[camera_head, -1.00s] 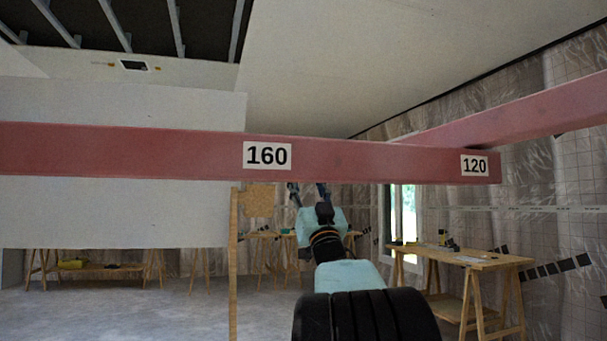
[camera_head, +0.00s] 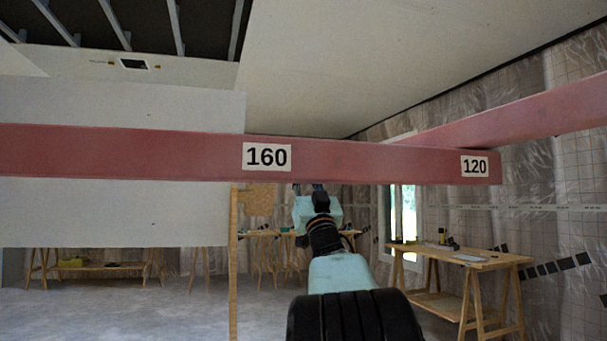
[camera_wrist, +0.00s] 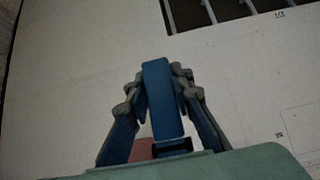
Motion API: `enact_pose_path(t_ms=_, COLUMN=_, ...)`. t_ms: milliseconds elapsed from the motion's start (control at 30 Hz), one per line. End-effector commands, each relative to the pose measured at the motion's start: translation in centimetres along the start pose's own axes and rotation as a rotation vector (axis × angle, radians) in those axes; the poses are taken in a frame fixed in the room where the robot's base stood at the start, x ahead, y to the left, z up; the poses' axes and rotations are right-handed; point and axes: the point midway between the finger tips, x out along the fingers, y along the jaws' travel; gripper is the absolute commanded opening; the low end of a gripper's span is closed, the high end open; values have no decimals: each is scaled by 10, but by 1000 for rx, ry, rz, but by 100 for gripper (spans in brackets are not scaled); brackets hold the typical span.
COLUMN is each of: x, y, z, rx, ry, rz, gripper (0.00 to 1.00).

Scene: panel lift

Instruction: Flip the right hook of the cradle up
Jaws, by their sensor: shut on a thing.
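The cradle's red beam (camera_head: 350,161) runs across the head view, with labels 160 and 120. A second red arm (camera_head: 530,113) goes off at its right end. My gripper (camera_head: 308,188) is just behind the beam's lower edge, its fingers mostly hidden. In the wrist view my gripper (camera_wrist: 161,95) has its two fingers on either side of an upright blue bar, apparently the right hook (camera_wrist: 162,90), and is shut on it. A reddish patch, likely part of the cradle, shows low between the fingers in the wrist view.
A white panel (camera_head: 110,105) hangs at the left, behind the beam. Ceiling boards and an open dark ceiling bay (camera_head: 110,25) are overhead. A wooden work table (camera_head: 470,258) stands at the right.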

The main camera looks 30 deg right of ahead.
Motion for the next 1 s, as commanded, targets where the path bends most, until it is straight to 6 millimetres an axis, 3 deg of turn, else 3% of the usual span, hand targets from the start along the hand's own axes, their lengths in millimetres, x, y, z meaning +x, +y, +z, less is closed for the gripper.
enact_pose_path(t_ms=367, x=0, y=0, z=-1, rx=0, ry=-11, rz=0, gripper=0)
enact_pose_path(t_ms=700, x=-8, y=1, z=6, rx=-1, ry=-228, rz=1, gripper=0)
enact_pose_path(t_ms=1000, x=-13, y=1, z=11, rx=-1, ry=-265, rz=1, gripper=0)
